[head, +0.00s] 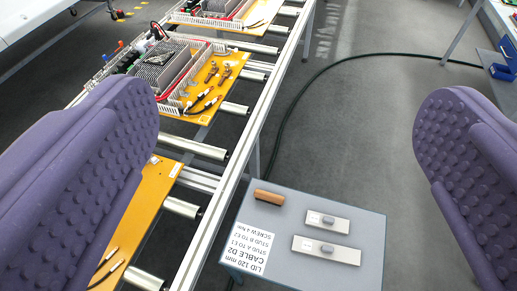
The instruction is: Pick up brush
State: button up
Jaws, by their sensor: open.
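My gripper (285,130) is open, its two purple studded finger pads wide apart at the left and right of the head view. Nothing is between them up close. A small brown, wood-coloured bar (269,197) lies near the far left edge of a grey side table (345,265). It looks like the brush, but no bristles can be made out. The table lies lower and further off, in the gap between the pads, and neither pad touches the bar.
A roller conveyor (240,150) with orange boards (215,80) runs along the left. A dark cable (300,100) crosses the open floor.

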aim_at(269, 197)
jog(key=i+l+u, duration=0.3)
jog(key=i, duration=0.2)
jog(key=i+l+u, duration=0.3)
jog(key=i, duration=0.2)
